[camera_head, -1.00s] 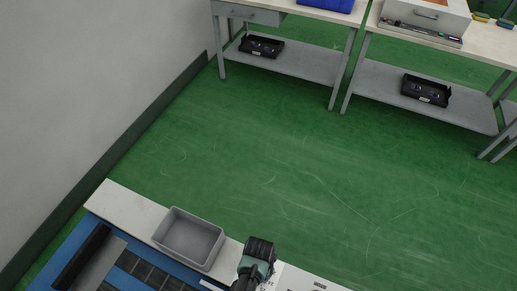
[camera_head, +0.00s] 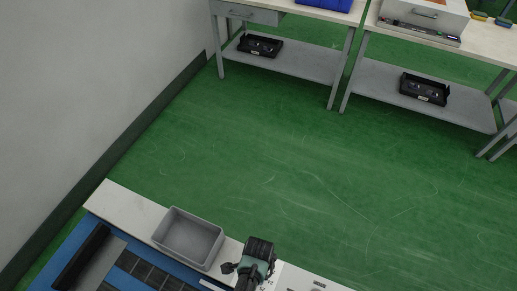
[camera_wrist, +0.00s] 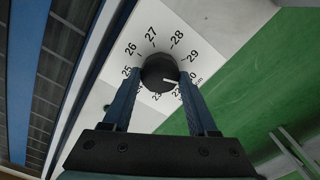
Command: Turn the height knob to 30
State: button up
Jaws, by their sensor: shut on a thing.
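The height knob (camera_wrist: 158,66) is a round black knob with a white pointer line, on a white dial plate (camera_wrist: 205,68) in the wrist view. The black numbers 25 to 29 run around its left, top and right sides. The pointer line points right, towards a partly covered number ending in 0 beside "cm", just below 29. My gripper (camera_wrist: 160,80) is shut on the knob, one finger on each side. The fingers hide part of the lower numbers. In the head view my wrist (camera_head: 257,262) is at the bottom edge, and the knob is hidden.
A grey open bin (camera_head: 188,238) stands left of my wrist on the white bench top (camera_head: 130,208). Green floor (camera_head: 290,160) lies beyond. Two worktables with lower shelves (camera_head: 290,62) stand at the back, and a grey wall (camera_head: 80,80) is on the left.

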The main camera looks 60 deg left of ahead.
dwell(0.4)
jog(key=o, duration=1.4)
notch_tip(320, 180, up, 13)
jog(key=p, duration=0.2)
jog(key=shift+p, duration=0.4)
jog(key=shift+w, duration=0.1)
